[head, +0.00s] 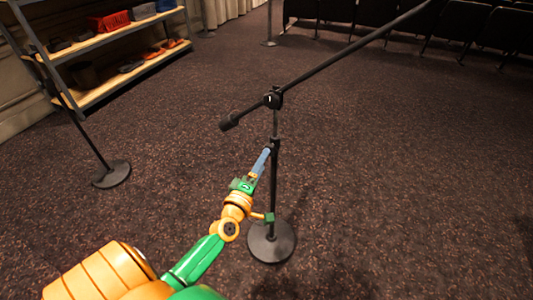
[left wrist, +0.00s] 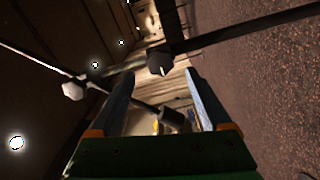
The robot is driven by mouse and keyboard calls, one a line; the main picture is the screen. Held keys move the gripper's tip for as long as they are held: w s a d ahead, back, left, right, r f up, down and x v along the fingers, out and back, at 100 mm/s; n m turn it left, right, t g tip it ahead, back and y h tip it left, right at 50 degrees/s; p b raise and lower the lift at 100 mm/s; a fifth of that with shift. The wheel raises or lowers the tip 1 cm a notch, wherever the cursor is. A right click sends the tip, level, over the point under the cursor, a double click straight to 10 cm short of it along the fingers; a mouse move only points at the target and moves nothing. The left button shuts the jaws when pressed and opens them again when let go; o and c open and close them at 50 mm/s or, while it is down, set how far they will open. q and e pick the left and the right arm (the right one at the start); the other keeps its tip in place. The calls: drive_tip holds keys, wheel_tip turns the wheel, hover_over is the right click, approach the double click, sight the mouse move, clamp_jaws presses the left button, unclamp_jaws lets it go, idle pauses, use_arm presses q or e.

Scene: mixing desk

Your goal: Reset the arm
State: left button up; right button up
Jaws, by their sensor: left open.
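A black microphone stand stands upright on a round base (head: 271,241), with a vertical pole (head: 275,185). Its long boom arm (head: 345,57) slopes from a thick dark end (head: 229,121) at lower left, through a joint (head: 272,100) on the pole, to the upper right beyond the picture. My left gripper (head: 265,158) is beside the pole, below the joint, with its blue fingers pointing up. In the left wrist view the fingers (left wrist: 158,78) are apart with nothing clamped between them. Dark stand parts (left wrist: 160,62) show beyond them. My right gripper is not in view.
Another stand with a round base (head: 111,174) is at the left, near a shelf rack (head: 110,69) holding a red bin (head: 108,21) and shoes. Dark chairs (head: 440,20) line the back right. The carpet (head: 420,180) at the right is clear.

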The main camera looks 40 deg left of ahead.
use_arm(q)
drive_tip(key=shift+v, duration=0.95)
